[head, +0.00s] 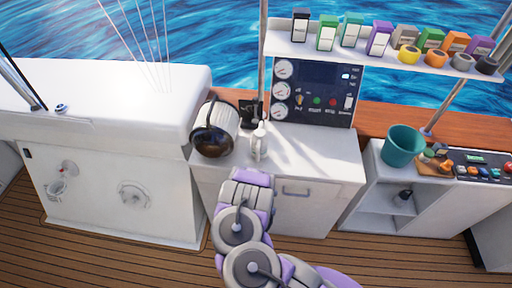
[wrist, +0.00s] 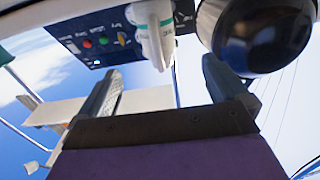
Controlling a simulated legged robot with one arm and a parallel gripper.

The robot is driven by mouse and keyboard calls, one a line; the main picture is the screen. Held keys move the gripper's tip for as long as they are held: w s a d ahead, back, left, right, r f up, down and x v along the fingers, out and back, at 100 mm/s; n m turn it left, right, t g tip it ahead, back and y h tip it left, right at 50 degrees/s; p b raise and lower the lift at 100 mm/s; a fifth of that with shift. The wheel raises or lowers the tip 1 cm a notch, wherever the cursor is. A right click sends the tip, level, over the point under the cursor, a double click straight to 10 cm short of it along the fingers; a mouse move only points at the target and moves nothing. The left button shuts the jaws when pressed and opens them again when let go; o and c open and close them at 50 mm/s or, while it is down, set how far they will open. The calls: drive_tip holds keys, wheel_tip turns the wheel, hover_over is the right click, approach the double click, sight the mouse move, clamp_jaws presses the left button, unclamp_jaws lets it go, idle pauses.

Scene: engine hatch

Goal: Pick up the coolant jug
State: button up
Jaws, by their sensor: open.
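A white jug-like container (head: 259,145), likely the coolant jug, stands upright on the white counter, right of a drum with a dark round end. In the wrist view the white container (wrist: 152,35) shows a green band and appears inverted. It lies beyond and between the spread fingers of my gripper (wrist: 162,70). The fingers are open with nothing held between them. In the head view my arm reaches up toward the counter front, just below the container, and hides the gripper's fingers.
The white drum with a dark end (head: 212,138) stands close left of the container; its dark end (wrist: 262,38) is near one finger. Behind is a gauge panel (head: 318,92). A shelf (head: 380,62) holds boxes and tape rolls. The counter's right side (head: 325,150) is clear. A teal bucket (head: 402,146) stands farther right.

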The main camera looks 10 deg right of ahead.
drive_tip(key=w+d+b, duration=0.1)
drive_tip(key=d, duration=0.2)
drive_tip(key=b, duration=0.6)
approach(261, 151)
drive_tip(key=x, duration=0.4)
drive_tip(key=shift+d+r, duration=0.15)
drive_tip(key=shift+w+a+b, duration=0.35)
drive_tip(key=shift+w+a, duration=0.2)
drive_tip(key=shift+w, duration=0.2)
drive_tip(key=shift+w+a+b, duration=0.3)
drive_tip(key=shift+w+a, duration=0.2)
drive_tip(key=shift+w, duration=0.2)
drive_tip(key=w+d, duration=0.1)
drive_tip(key=d, duration=0.1)
drive_tip(key=w+d, duration=0.1)
drive_tip(key=shift+w+d+b, duration=0.35)
drive_tip(key=shift+d, duration=0.05)
drive_tip(key=shift+a, duration=0.35)
drive_tip(key=shift+c, duration=0.2)
drive_tip(key=shift+a, duration=0.85)
drive_tip(key=c, duration=0.4)
drive_tip(key=shift+d, duration=0.9)
drive_tip(key=c, duration=0.7)
drive_tip(key=shift+a, duration=0.1)
drive_tip(key=shift+c, duration=1.3)
drive_tip(key=shift+a, duration=0.6)
drive_tip(key=c, duration=0.4)
drive_tip(key=shift+d, duration=0.5)
clamp_jaws()
